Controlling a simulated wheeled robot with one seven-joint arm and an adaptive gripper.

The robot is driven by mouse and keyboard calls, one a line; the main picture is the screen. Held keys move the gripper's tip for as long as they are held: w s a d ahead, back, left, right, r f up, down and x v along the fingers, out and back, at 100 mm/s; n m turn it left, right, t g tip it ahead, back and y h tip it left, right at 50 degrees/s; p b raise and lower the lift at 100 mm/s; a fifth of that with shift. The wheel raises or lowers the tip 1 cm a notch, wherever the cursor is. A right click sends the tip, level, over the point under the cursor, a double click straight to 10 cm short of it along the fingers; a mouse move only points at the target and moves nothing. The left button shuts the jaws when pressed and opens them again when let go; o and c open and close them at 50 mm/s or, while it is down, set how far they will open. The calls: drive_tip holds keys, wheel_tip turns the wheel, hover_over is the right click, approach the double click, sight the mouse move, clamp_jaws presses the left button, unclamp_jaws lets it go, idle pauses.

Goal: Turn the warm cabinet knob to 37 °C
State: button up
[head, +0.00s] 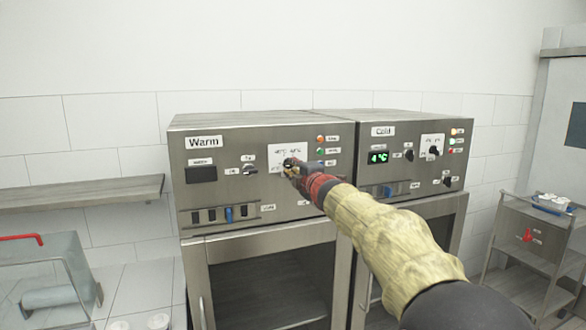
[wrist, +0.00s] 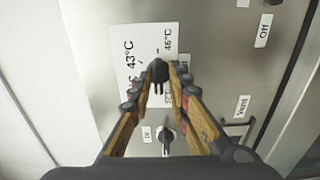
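The warm cabinet (head: 262,216), labelled "Warm", stands on the left. Its white temperature plate (head: 286,152) is partly covered by my gripper (head: 289,168). In the wrist view, the plate (wrist: 130,42) appears sideways with 43°C and 46°C readable; other marks are hidden. The black temperature knob (wrist: 160,70) lies between my fingertips (wrist: 161,80), one finger on each side. The fingers look apart, without a clear grip on the knob. The 37 °C mark and the knob's setting cannot be read. The warm display (head: 201,174) is dark.
A smaller knob (head: 249,170) sits left of the plate; it also shows in the wrist view (wrist: 167,138). Switches (head: 228,214) line the panel below. The cold cabinet (head: 410,155), showing 4 °C, adjoins on the right. A shelf (head: 80,193) is at left, a cart (head: 530,243) at right.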

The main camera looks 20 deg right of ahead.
drive_tip(key=shift+o, duration=0.8)
drive_tip(key=s, duration=1.2)
